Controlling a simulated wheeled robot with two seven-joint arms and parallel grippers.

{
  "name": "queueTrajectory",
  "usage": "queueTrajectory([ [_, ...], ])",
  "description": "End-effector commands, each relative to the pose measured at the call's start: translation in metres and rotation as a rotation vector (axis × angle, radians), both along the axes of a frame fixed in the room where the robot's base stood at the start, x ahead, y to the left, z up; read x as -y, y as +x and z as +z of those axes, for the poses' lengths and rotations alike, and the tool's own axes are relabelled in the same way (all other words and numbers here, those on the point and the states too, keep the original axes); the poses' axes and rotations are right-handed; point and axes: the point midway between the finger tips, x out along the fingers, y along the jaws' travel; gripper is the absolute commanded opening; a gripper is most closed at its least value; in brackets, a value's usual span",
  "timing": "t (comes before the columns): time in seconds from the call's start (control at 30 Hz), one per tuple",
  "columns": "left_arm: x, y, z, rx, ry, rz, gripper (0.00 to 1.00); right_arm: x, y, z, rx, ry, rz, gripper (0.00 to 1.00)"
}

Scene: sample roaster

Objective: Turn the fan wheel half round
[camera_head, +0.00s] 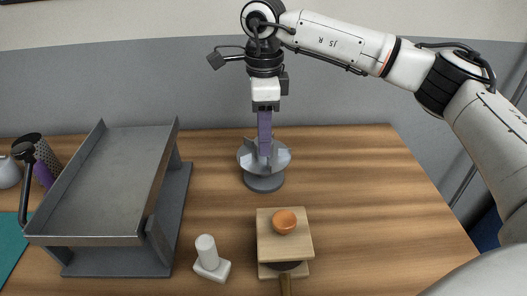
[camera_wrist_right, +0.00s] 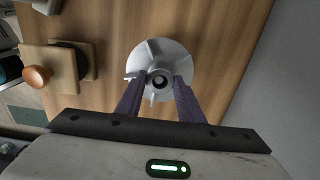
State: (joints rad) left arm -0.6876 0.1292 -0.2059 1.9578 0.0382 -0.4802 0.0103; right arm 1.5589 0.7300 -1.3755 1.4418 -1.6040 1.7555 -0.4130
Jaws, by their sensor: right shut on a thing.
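The fan wheel (camera_head: 280,157) is a light grey disc with upright vanes and a central hub, on a round dark grey base (camera_head: 264,183) toward the back middle of the table. My right gripper (camera_head: 264,154) points straight down onto it from above, its purple fingers at the hub. In the right wrist view the fan wheel (camera_wrist_right: 160,58) shows from above, and the two fingers of my right gripper (camera_wrist_right: 160,82) reach to either side of the hub, shut on it. My left gripper is not in view.
A grey sloped metal tray (camera_head: 105,170) stands at the left. A wooden block with an orange knob (camera_head: 284,221) and a small white peg on a foot (camera_head: 208,255) stand in front of the wheel. The wooden table (camera_head: 380,190) is clear to the right.

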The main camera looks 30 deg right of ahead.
Motion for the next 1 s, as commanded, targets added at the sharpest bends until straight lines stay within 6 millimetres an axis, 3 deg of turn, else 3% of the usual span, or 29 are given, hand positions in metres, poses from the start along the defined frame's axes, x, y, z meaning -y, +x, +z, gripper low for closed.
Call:
queueTrajectory([
  [0.27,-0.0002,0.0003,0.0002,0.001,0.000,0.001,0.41,0.0000,0.0000,-0.0009,0.000,0.000,0.042,0.16],
  [1.0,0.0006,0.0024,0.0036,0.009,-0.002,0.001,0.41,0.0005,-0.0004,-0.0016,-0.003,0.001,1.174,0.16],
])
